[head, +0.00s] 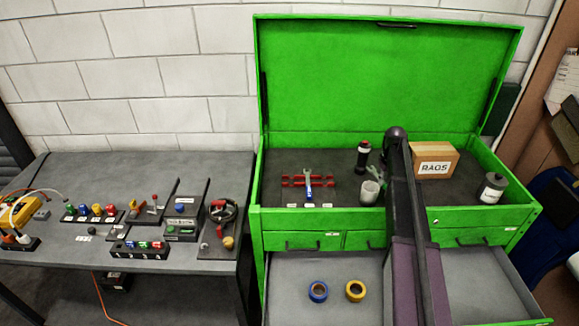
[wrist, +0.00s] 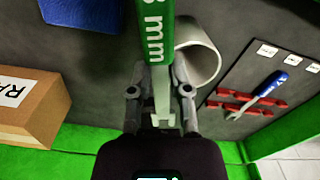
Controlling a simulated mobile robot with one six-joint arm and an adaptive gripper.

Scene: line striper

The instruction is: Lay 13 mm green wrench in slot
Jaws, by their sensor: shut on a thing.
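My gripper (wrist: 160,98) is shut on the metal end of the green wrench (wrist: 154,35) in the wrist view. Its green handle points away from the gripper, with "mm" readable and the digits cut off by the frame edge. In the head view my arm hides most of the gripper; a bit of green shows beside it above the grey cup. The red slotted rack (head: 293,183) stands in the open chest top, left of my gripper. It also shows in the wrist view (wrist: 232,96). A blue-handled wrench (head: 308,187) lies across it; its other slots look empty.
A grey cup (head: 370,191) stands between rack and arm, close to the held wrench. Blue tape (head: 318,291) and yellow tape (head: 355,290) lie in the open drawer.

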